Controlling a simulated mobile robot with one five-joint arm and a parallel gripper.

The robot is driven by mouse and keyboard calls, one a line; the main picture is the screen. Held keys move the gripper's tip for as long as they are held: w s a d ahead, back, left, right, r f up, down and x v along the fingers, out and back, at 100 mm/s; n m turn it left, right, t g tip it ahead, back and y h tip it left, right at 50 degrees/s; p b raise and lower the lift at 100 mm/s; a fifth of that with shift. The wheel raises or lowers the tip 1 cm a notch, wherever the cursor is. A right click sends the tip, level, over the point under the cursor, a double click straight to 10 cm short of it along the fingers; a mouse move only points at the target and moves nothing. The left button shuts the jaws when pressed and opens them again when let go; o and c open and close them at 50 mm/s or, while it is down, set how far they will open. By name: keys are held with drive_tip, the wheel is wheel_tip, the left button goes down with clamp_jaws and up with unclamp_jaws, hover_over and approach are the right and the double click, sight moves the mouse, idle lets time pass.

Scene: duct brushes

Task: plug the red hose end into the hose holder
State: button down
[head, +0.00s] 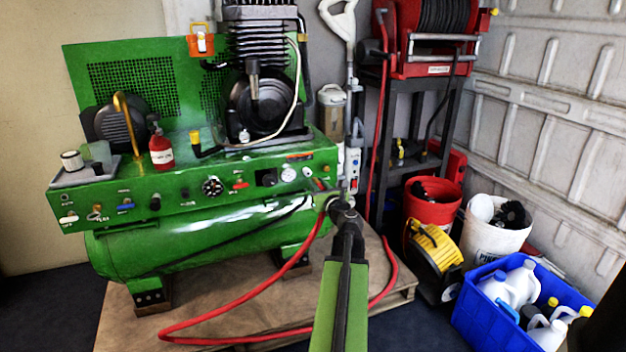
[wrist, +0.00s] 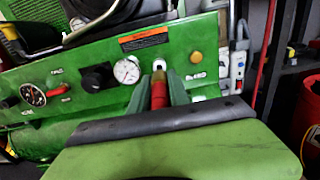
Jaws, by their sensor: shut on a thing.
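The red hose end (wrist: 158,93) is upright between the fingers of my gripper (wrist: 160,97) in the wrist view, with a pale metal tip at its top. My gripper is shut on it, close in front of the green compressor's control panel (wrist: 98,85). In the head view my gripper (head: 335,198) is at the panel's right end, and the red hose (head: 245,299) loops from there over the wooden pallet. I cannot clearly pick out the hose holder. Whether the tip touches the panel cannot be told.
A gauge (wrist: 127,70) and a tan round knob (wrist: 197,57) flank the hose tip. Right of the compressor stand a black rack (head: 377,150), a red bucket (head: 433,208), a yellow reel (head: 434,247), a white bucket (head: 490,240) and a blue crate (head: 480,318).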

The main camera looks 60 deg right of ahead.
sight(319, 183)
drive_tip(key=shift+s+a, duration=0.4)
drive_tip(key=shift+s, duration=0.1)
wheel_tip(319, 183, up, 5)
drive_tip(key=p, duration=0.5)
drive_tip(key=shift+r, duration=0.1)
drive_tip(key=shift+f, duration=0.35)
